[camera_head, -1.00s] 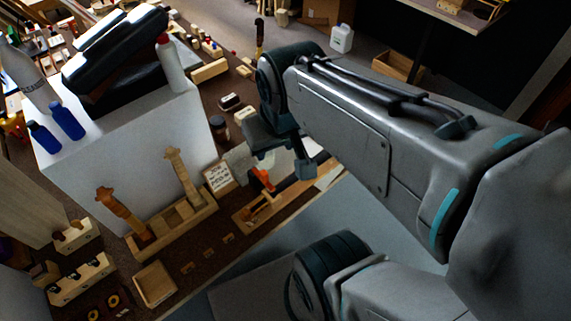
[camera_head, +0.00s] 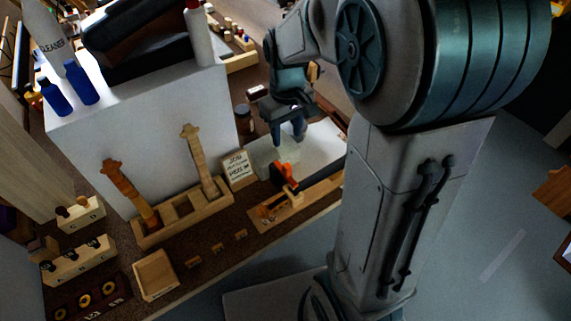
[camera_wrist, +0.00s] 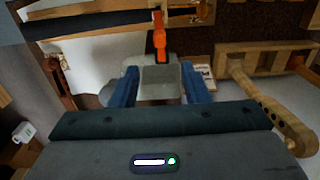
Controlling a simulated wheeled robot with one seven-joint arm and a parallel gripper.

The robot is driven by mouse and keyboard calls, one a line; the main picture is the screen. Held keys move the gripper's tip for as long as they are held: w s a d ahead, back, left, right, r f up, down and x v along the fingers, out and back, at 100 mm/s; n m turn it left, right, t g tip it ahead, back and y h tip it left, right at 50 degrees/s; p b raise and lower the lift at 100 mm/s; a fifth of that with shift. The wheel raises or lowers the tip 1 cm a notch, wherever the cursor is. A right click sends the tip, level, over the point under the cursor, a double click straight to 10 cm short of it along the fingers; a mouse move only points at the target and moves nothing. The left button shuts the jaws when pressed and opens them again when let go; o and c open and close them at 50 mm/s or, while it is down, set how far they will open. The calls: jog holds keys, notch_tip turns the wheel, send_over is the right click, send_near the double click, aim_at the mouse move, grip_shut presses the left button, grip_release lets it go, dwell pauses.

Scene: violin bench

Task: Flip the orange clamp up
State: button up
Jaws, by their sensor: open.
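The orange clamp (camera_head: 285,174) is mounted on a pale wooden board (camera_head: 262,213) at the bench's front edge. In the wrist view the clamp (camera_wrist: 159,38) lies just ahead of the gap between my blue fingertips. My gripper (camera_head: 288,136) is open, with its fingers pointing down behind and above the clamp. In the wrist view my gripper (camera_wrist: 160,84) has nothing held; a grey block-like thing shows beyond the gap. The gripper and the clamp look apart. A dark bar-like part lies along the board beside the clamp, partly hidden by my arm.
A wooden tray with two violin necks (camera_head: 196,160) and a small sign (camera_head: 237,168) stand left of the clamp. A white box (camera_head: 150,115) carries a dark case and bottles. An empty wooden box (camera_head: 155,275) sits at the front left.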

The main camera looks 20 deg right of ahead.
aim_at(286, 166)
notch_tip(286, 166, down, 13)
dwell(0.4)
grip_shut()
